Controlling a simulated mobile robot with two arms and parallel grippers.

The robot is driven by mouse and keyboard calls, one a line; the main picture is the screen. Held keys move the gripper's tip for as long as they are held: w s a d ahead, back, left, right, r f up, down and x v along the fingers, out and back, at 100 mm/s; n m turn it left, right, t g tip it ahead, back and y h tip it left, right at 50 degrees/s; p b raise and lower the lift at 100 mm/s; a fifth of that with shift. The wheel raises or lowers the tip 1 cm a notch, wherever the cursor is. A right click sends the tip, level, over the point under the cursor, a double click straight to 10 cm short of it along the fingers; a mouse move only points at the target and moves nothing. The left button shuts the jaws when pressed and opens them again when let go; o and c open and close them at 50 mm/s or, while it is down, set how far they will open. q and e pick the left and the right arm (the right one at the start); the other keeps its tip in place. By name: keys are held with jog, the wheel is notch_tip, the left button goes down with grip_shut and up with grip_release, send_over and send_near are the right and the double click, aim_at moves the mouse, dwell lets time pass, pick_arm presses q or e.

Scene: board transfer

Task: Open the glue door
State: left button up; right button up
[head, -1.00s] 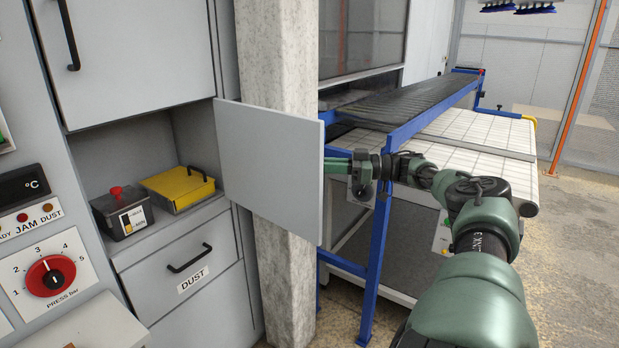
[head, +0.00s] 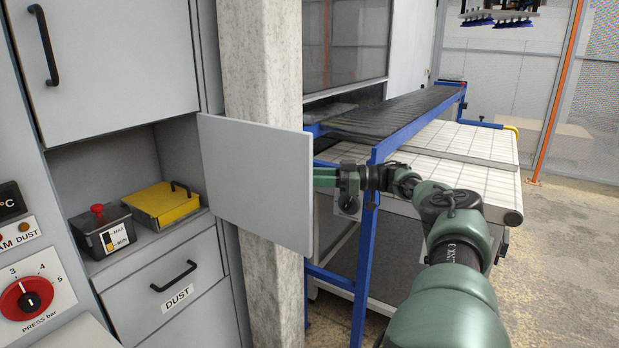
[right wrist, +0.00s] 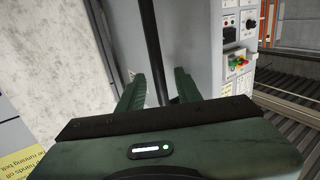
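The grey glue door (head: 258,180) stands swung wide open in the head view, in front of the speckled column. The open compartment holds a dark pot (head: 103,230) with a red knob and MAX/MIN marks, beside a yellow-lidded box (head: 162,204). My right gripper (head: 322,177) is at the door's free right edge; its fingertips are partly hidden behind the panel. In the right wrist view its two green fingers (right wrist: 160,88) are apart, with a dark upright bar (right wrist: 155,45) between them and gaps on both sides. I cannot tell whether this bar is the door's handle. My left gripper is out of view.
The speckled column (head: 262,70) stands close behind the door. A blue-framed conveyor (head: 400,115) and a white slatted table (head: 470,180) lie behind my right arm. A drawer marked DUST (head: 185,300) is below the compartment. Free floor (head: 560,260) shows at the right.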

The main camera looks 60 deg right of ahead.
jog(key=shift+s+d, duration=0.15)
jog(key=shift+s, duration=0.15)
jog(key=b+v, duration=0.2)
jog(key=v, duration=0.5)
dwell(0.4)
